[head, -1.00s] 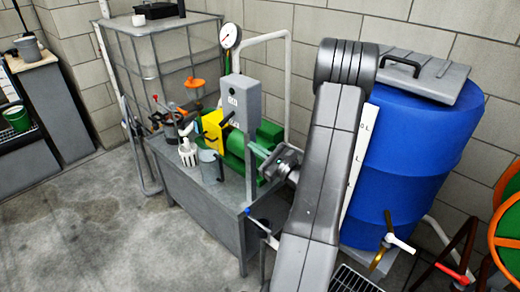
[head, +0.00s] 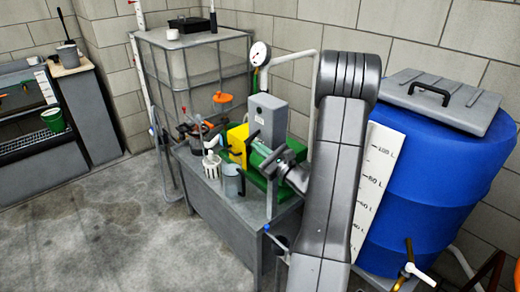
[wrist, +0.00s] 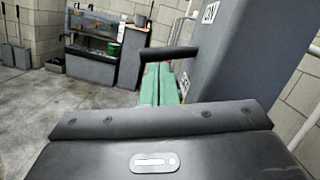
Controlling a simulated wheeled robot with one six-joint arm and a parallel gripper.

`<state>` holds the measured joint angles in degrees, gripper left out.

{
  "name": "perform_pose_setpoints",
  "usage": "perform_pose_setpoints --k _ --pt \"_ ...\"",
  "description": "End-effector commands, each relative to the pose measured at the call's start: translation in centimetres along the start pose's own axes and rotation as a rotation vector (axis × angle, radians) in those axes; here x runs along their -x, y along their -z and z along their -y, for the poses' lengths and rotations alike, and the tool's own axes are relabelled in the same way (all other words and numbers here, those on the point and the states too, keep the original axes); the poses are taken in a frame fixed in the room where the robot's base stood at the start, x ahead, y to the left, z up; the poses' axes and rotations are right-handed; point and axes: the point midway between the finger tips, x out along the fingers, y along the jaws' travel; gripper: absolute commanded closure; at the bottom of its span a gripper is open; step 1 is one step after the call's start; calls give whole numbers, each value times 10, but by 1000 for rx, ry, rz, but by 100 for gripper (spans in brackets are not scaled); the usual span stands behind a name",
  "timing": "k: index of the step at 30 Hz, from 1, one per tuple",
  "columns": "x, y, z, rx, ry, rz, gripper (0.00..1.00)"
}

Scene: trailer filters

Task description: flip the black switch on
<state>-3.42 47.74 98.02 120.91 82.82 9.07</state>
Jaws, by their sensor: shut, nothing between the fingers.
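The black switch shows in the wrist view as a dark lever (wrist: 168,52) sticking out to the left from a grey box (wrist: 235,50). My gripper (head: 268,165) is below and in front of the box in the head view. In the wrist view my gripper (wrist: 160,118) is shut and empty, below the lever with a visible gap.
A green machine (head: 262,176) and a yellow block (head: 238,143) lie close under the box. A jug (head: 233,182) and other items stand on the grey bench (head: 235,225). A blue barrel (head: 430,200) stands right of my arm. The floor at left is clear.

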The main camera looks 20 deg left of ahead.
Motion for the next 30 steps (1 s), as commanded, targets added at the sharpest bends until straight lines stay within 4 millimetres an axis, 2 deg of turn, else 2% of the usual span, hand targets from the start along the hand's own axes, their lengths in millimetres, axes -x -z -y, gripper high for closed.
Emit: perform_pose_setpoints --k 30 --pt "-2 -8 -3 -178 35 0 100"
